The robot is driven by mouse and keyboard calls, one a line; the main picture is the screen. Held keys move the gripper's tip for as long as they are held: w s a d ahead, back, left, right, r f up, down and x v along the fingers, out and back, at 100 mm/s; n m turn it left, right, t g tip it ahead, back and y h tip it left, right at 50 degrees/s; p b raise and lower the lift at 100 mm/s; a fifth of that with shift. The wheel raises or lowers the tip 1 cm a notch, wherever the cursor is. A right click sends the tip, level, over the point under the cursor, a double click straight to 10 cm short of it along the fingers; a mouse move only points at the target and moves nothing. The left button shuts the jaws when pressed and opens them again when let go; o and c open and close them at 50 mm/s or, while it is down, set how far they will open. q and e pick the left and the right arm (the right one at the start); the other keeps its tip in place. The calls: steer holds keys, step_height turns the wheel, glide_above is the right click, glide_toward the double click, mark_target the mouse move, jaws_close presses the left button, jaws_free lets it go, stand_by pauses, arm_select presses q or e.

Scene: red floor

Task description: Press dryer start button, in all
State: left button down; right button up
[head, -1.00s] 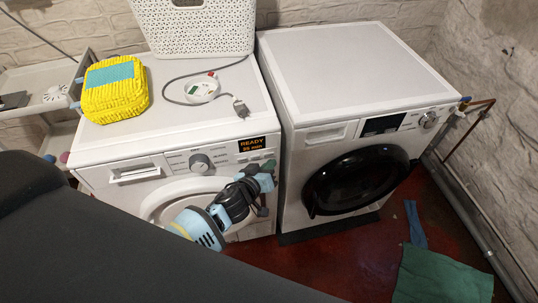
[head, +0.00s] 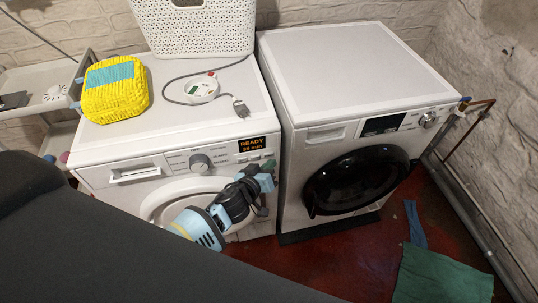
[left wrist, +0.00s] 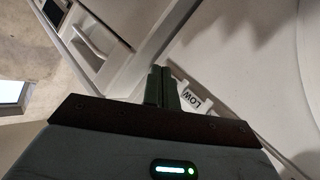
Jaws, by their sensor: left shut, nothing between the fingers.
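The left white front-loading machine shows a lit display (head: 252,144) reading READY with a minutes figure, and a round dial (head: 201,163). My left gripper (head: 268,168) is at the right end of its control panel, just below the display. The gripper is shut and empty, and its fingers hide that part of the panel, so the start button cannot be made out. In the left wrist view the shut fingers (left wrist: 162,86) point at a pale surface beside a label reading LOW (left wrist: 190,98). Whether they touch is unclear. My right gripper is not in view.
A second white machine (head: 350,70) with a black round door (head: 357,180) stands close on the right. A yellow woven box (head: 115,100), a cable with a plug (head: 240,106) and a white basket (head: 190,30) are on the left machine. A green cloth (head: 440,277) lies on the red floor.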

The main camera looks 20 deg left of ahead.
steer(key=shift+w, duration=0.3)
arm_select(q)
steer(key=shift+w+a, duration=0.25)
steer(key=shift+w, duration=0.1)
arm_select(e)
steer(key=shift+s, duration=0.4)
